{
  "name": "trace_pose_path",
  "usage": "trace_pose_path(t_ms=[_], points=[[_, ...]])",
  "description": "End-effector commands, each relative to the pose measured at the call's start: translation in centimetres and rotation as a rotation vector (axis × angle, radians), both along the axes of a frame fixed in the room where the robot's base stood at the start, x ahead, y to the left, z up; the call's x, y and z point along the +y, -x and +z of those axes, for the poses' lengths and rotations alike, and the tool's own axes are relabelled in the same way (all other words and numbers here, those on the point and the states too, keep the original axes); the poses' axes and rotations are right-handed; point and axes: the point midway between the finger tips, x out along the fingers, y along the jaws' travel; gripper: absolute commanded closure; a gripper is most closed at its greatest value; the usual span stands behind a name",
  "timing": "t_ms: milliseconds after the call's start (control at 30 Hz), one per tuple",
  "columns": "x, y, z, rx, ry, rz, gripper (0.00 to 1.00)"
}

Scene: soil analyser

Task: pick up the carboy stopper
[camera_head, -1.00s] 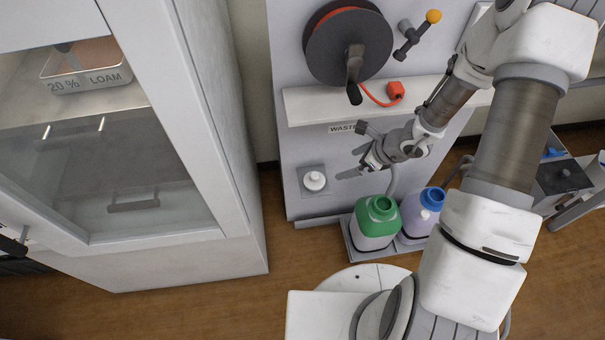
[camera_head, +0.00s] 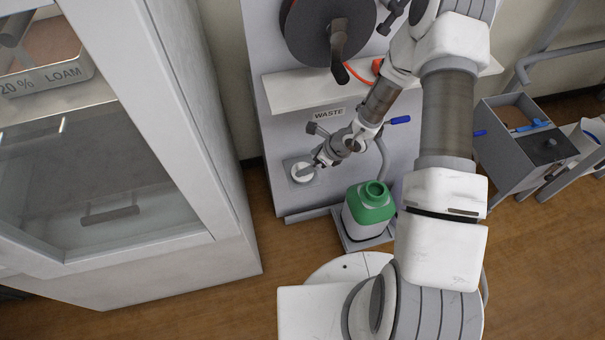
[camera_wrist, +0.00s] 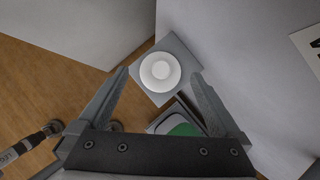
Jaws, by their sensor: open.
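The carboy stopper (camera_wrist: 160,71) is a white round piece with a raised knob, on a small square grey holder (camera_wrist: 181,49) at the panel. In the wrist view it lies between and beyond the fingertips. My gripper (camera_wrist: 160,78) is open, with a finger on each side of the stopper in the picture and nothing held. In the head view the stopper (camera_head: 301,174) is partly covered by my gripper (camera_head: 315,162). I cannot tell whether the fingers touch it.
A carboy with a green top (camera_head: 370,203) stands in a grey tray (camera_head: 345,238) below the panel. A waste shelf (camera_head: 300,92) and a hose reel (camera_head: 328,30) are above. A glass-fronted cabinet (camera_head: 190,130) stands left. Wooden floor is clear between.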

Motion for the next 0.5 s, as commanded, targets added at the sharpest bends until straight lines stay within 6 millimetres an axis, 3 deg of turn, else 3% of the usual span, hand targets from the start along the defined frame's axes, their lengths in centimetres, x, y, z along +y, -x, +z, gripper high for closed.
trace_pose_path(t_ms=[233,500], points=[[0.5,-0.4,-1.4,0.001,0.000,0.001,0.00],[1.7,-1.4,-5.0,0.001,-0.001,0.002,0.00]])
